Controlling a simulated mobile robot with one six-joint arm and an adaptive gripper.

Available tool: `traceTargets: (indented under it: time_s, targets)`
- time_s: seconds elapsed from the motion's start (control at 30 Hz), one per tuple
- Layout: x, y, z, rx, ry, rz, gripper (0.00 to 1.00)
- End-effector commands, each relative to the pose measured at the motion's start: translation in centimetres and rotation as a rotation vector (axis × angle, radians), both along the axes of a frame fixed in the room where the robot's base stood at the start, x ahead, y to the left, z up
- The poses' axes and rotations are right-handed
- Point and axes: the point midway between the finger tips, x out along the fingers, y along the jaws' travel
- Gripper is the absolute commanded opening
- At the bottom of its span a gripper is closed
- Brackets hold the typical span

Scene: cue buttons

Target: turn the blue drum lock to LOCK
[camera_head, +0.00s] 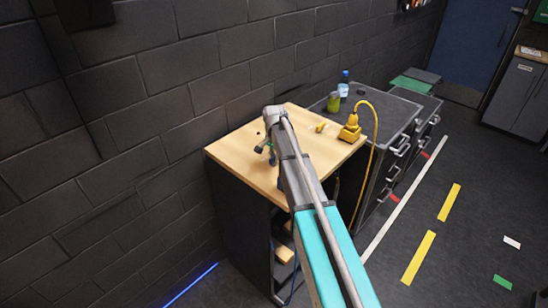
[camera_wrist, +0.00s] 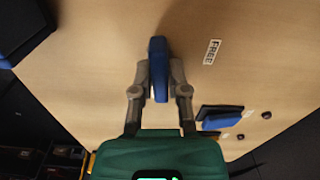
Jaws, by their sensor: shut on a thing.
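The blue drum lock's upright bar (camera_wrist: 158,50) shows in the wrist view above the pale wooden top. My gripper (camera_wrist: 159,78) has one finger on each side of this bar and is shut on it. A label reading FREE (camera_wrist: 212,52) lies on the wood to the right of the bar. I cannot see a LOCK label. In the head view my gripper (camera_head: 266,148) is over the left part of the wooden bench top (camera_head: 232,148). The lock there is small and mostly hidden by my arm.
A blue and black block (camera_wrist: 220,116) lies right of the gripper, with a dark blue block (camera_wrist: 20,28) at upper left. A yellow device (camera_head: 350,132) with a cable and a small yellow piece (camera_head: 320,127) stand on the bench. A brick wall (camera_head: 130,100) runs behind.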

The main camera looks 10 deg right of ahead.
Motion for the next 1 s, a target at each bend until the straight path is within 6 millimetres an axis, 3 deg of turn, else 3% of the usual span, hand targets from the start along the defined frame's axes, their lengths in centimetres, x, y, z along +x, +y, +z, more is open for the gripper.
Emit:
traceTargets:
  time_s: [0.3,0.77,0.8,0.93,1.0]
  targets:
    - [-0.09,-0.04,-0.01,0.001,0.001,-0.126,0.00]
    - [-0.11,0.00,-0.01,0.001,0.001,-0.142,0.00]
    - [-0.11,0.00,-0.01,0.001,0.001,-0.142,0.25]
    - [-0.09,0.00,-0.01,0.001,0.001,-0.141,0.50]
    - [-0.09,0.00,-0.01,0.000,0.000,-0.141,0.54]
